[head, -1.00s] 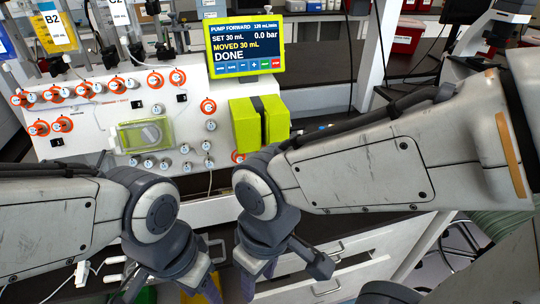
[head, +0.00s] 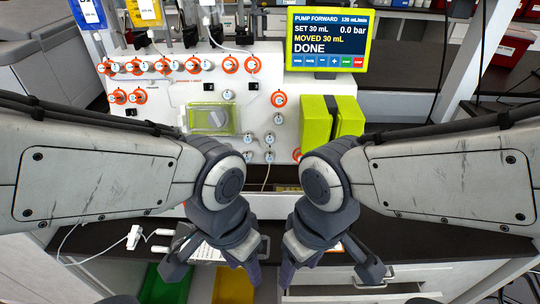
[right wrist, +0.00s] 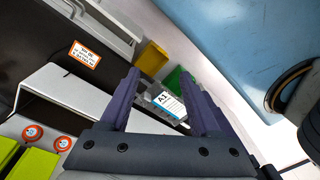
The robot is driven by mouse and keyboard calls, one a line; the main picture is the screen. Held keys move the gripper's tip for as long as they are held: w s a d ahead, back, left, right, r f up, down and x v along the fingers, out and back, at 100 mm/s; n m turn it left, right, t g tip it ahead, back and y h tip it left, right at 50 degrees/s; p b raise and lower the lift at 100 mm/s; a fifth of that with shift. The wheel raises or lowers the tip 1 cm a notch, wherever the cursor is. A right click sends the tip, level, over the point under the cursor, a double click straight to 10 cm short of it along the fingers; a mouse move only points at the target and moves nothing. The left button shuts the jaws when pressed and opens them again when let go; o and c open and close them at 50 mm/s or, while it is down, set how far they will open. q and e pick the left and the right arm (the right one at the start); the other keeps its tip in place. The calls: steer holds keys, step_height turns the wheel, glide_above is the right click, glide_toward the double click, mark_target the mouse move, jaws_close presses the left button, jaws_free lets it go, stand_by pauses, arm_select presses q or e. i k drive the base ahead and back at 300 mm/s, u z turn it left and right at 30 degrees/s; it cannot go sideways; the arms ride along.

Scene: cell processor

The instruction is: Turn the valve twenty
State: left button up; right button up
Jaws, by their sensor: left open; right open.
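The white cell processor (head: 190,130) stands ahead in the head view, with a row of orange-ringed valves (head: 192,65) along its top. More orange-ringed valves (head: 127,97) sit at its left and one (head: 278,99) right of centre. Several grey valves without rings (head: 269,138) sit lower down. The numbers are too small to read, so I cannot tell which is valve twenty. My left gripper (head: 214,280) and right gripper (head: 328,282) are open, point down side by side in front of the bench, and are apart from the panel. The right gripper (right wrist: 165,104) also shows empty in the right wrist view.
The pump screen (head: 327,40) reads DONE, 0.0 bar. A green pump block (head: 316,120) and green-framed window (head: 209,118) are on the panel. Green (head: 166,284) and yellow (head: 233,284) bins stand below. A white cable and connector (head: 134,237) lie on the dark bench.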

mark_target(269, 156)
steer(key=z, duration=2.95)
steer(key=k, duration=1.8)
steer(key=u, duration=1.75)
